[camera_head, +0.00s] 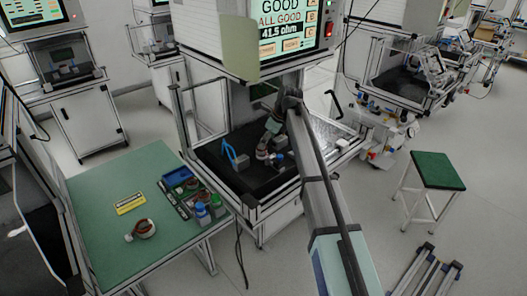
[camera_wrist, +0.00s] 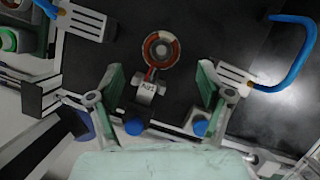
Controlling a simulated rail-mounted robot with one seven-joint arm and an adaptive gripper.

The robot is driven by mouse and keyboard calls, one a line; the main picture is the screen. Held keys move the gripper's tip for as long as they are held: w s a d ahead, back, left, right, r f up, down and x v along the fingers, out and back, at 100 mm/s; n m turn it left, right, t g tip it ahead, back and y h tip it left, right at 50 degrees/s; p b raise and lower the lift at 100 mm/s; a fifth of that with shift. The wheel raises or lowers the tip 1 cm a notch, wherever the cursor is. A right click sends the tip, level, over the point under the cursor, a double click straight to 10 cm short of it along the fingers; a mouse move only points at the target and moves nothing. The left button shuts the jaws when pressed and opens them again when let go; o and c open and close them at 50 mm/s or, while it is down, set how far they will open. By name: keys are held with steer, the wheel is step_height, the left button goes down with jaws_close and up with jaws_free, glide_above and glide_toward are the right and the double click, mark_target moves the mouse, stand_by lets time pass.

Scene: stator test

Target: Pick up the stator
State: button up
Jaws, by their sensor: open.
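The stator (camera_wrist: 161,50), a ring with copper-red winding around a grey centre, lies on the black surface of the test station in the wrist view. A small light block with dark lettering (camera_wrist: 147,88) joins its lower side. My gripper (camera_wrist: 160,84) is open, with one green-padded finger to the left and one to the right of the stator's lower part. The ring lies ahead of the fingers, and neither finger touches it. In the head view my arm reaches over the black test bed (camera_head: 213,155) and partly hides that spot. A second stator (camera_head: 143,229) lies on the green table.
Clamps with blue handles (camera_wrist: 300,55) flank the stator in the wrist view. A metal frame surrounds the test bed. A green-topped stool (camera_head: 437,170) stands at right.

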mark_target(265, 153)
steer(key=p+x, duration=0.2)
steer(key=x, duration=0.3)
steer(key=shift+d+r, duration=0.1)
steer(key=c, duration=1.3)
